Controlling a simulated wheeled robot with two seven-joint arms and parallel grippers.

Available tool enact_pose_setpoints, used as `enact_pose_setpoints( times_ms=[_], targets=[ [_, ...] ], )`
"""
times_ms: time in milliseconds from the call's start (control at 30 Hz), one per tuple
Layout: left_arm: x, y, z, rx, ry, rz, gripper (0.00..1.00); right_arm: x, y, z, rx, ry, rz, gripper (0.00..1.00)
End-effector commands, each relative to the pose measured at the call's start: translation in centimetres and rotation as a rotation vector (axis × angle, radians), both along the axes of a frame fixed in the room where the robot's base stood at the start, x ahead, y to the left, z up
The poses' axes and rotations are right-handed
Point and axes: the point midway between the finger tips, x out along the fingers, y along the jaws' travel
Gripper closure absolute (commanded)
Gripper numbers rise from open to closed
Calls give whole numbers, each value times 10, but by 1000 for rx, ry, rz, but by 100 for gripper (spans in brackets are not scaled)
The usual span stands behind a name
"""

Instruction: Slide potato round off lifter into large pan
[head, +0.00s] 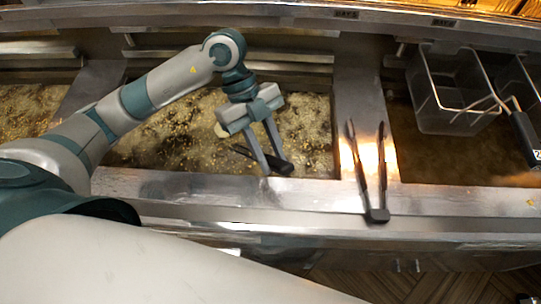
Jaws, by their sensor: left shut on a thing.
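My left gripper (275,165) points down over the front right part of the middle fryer pan. It is shut on the black handle of the lifter (285,170). A thin dark part of the lifter (241,150) shows left of the fingers, and the gripper hides some of it. The large pan (180,145) holds bubbling oil with many small golden crumbs. A small pale yellowish patch (220,130) shows beside the gripper body; I cannot tell whether it is the potato round. My right gripper is out of view.
Dark tongs (376,213) lie on the steel divider right of the pan. A wire fry basket (440,95) with a black handle (525,138) sits in the right vat. Another bubbling vat (25,105) is at far left. The steel front ledge (470,200) is mostly clear.

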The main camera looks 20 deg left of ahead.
Motion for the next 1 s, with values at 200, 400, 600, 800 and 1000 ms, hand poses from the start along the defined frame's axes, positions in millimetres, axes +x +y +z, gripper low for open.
enact_pose_setpoints(
  times_ms=[200,400,600,800,1000],
  targets=[
    [-7,-11,13,-44,27,-2,100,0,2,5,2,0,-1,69],
    [-11,-17,29,-77,48,-1,100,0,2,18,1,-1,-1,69],
    [-15,-23,43,-107,70,-1,100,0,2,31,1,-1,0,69],
    [-19,-29,58,-139,90,-1,100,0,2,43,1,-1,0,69],
    [-23,-35,72,-170,109,0,100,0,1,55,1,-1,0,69]
  ],
)
